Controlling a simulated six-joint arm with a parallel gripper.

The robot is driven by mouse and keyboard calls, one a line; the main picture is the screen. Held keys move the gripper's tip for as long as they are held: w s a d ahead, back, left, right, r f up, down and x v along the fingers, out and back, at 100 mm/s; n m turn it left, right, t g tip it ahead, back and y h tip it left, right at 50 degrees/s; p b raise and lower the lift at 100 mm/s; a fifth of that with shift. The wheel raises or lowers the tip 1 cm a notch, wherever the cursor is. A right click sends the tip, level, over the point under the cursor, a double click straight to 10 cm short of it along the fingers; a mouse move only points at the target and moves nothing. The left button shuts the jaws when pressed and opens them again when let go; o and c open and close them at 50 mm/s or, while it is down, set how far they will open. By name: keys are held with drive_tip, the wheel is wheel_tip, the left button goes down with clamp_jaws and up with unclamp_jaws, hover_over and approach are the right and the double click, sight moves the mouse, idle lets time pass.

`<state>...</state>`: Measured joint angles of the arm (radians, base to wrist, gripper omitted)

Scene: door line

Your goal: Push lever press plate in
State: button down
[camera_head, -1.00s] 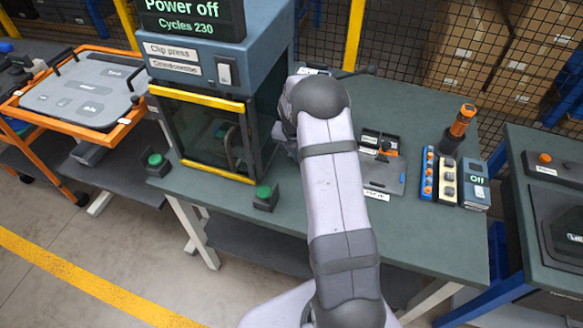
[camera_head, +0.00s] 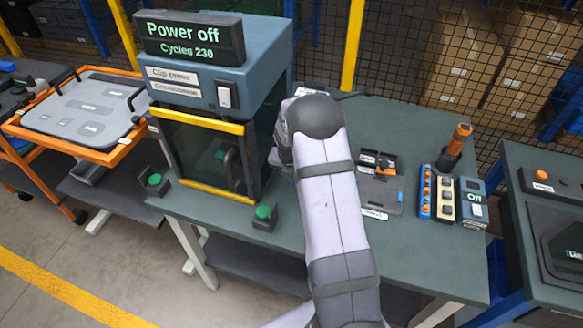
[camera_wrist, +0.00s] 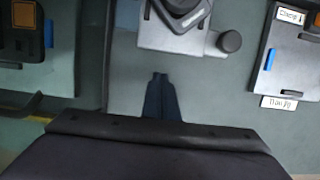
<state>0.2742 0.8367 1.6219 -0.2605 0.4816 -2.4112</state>
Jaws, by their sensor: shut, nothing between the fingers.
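In the wrist view my gripper (camera_wrist: 158,85) is shut, its two dark fingers together and empty over the green bench top. Just ahead of the fingertips is a grey plate (camera_wrist: 165,38) with a dark block (camera_wrist: 185,12) on it. It looks like the lever press plate, though I cannot be certain. A dark round knob (camera_wrist: 229,41) sits at its right side. A clear gap shows between fingertips and plate in the picture. In the head view my arm hides the gripper and most of this area.
The clip press (camera_head: 205,110), reading "Power off", stands left of my arm. A green button (camera_head: 264,213) is in front of it. Right of my arm lie a grey fixture board (camera_head: 382,195), part trays (camera_head: 436,195) and an orange-handled tool (camera_head: 459,138). The bench front right is clear.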

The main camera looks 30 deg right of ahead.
drive_tip(key=shift+s+a+r, duration=0.3)
drive_tip(key=shift+a+r, duration=0.1)
drive_tip(key=b+v, duration=0.3)
drive_tip(key=v, duration=0.6)
drive_tip(key=s+b, duration=0.1)
drive_tip(key=b, duration=0.1)
drive_tip(key=s+t+h+b, duration=0.1)
drive_tip(key=b, duration=0.1)
drive_tip(key=shift+s+f, duration=0.2)
drive_tip(key=shift+s, duration=0.15)
drive_tip(key=shift+f, duration=0.1)
drive_tip(key=x, duration=0.9)
drive_tip(key=shift+w+d+f, duration=0.1)
drive_tip(key=shift+f, duration=0.1)
drive_tip(key=shift+w+d+p, duration=1)
drive_tip(key=shift+w+p, duration=0.05)
drive_tip(key=shift+p, duration=0.05)
drive_tip(key=shift+w+d+f, duration=0.1)
drive_tip(key=shift+w+d, duration=0.35)
drive_tip(key=shift+w, duration=0.05)
